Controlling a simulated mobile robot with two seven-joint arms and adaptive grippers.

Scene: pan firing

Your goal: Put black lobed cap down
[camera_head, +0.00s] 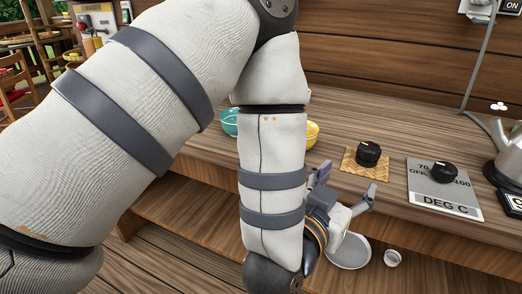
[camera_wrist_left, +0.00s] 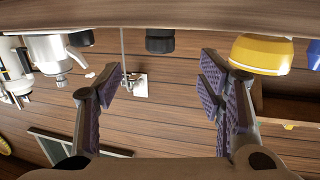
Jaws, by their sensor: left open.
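A black lobed cap (camera_head: 369,153) rests on a small square woven mat (camera_head: 352,167) on the wooden counter. My left gripper (camera_head: 343,187) is open and empty, in front of the counter's edge, nearer to me than the mat. In the left wrist view, the open fingers (camera_wrist_left: 163,70) spread wide. A black cap-like shape (camera_wrist_left: 160,41) shows beyond them, between the fingers in the picture and apart from both. My right gripper is in neither view.
A grey DEG C panel (camera_head: 429,190) with a black knob (camera_head: 444,171) lies right of the mat. A metal kettle (camera_head: 506,148) stands at far right. A yellow bowl (camera_head: 312,133) and teal bowl (camera_head: 230,122) are left.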

